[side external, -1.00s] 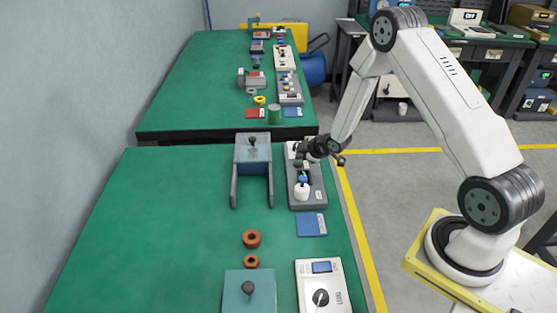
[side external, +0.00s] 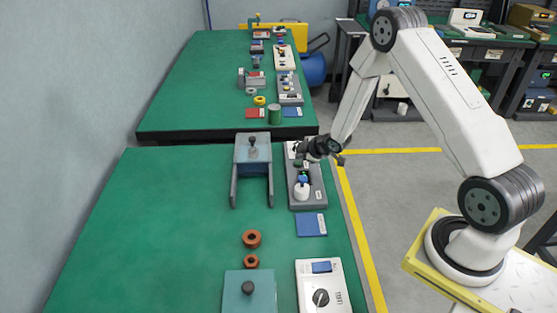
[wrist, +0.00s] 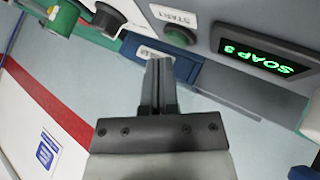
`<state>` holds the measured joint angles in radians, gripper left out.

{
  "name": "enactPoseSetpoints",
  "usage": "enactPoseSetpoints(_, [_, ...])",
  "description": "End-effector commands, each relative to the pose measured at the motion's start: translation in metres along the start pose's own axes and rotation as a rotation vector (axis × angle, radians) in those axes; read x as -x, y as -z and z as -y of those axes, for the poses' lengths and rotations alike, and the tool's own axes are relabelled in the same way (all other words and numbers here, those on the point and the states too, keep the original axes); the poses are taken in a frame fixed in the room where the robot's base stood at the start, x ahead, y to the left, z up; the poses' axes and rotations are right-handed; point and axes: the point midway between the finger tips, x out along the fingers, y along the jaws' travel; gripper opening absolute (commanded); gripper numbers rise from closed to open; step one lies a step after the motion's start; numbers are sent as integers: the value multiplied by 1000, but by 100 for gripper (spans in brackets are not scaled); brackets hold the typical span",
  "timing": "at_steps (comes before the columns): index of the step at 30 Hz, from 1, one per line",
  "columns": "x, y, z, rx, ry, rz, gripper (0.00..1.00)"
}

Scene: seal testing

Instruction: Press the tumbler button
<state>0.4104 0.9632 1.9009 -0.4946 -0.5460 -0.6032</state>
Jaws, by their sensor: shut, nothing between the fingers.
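My gripper (wrist: 158,70) is shut and empty. In the wrist view its fingertips lie in front of the lower edge of a blue part (wrist: 185,68) with a white label. I cannot tell whether they touch it. A round green button (wrist: 180,37) marked START sits just above that part on a grey panel. No button marked tumbler can be read. In the side view my gripper (side external: 303,155) is over the far half of a grey test unit (side external: 313,203) that carries a white cup (side external: 302,192) and a blue piece (side external: 304,180). The fingertips are too small to judge there.
A display with green characters (wrist: 265,57) is right of the button, a black knob (wrist: 107,17) left. A blue-grey bracket (side external: 253,146) stands beside the unit. A blue card (side external: 311,225) and a white meter (side external: 321,283) lie nearer. The green table's left side (side external: 150,220) is clear.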

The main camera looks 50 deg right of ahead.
Motion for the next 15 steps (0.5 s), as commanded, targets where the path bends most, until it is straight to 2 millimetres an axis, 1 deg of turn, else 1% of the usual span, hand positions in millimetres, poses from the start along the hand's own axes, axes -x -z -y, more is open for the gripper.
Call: enactPoseSetpoints(15, [-6,-4,4,0,0,0,0])
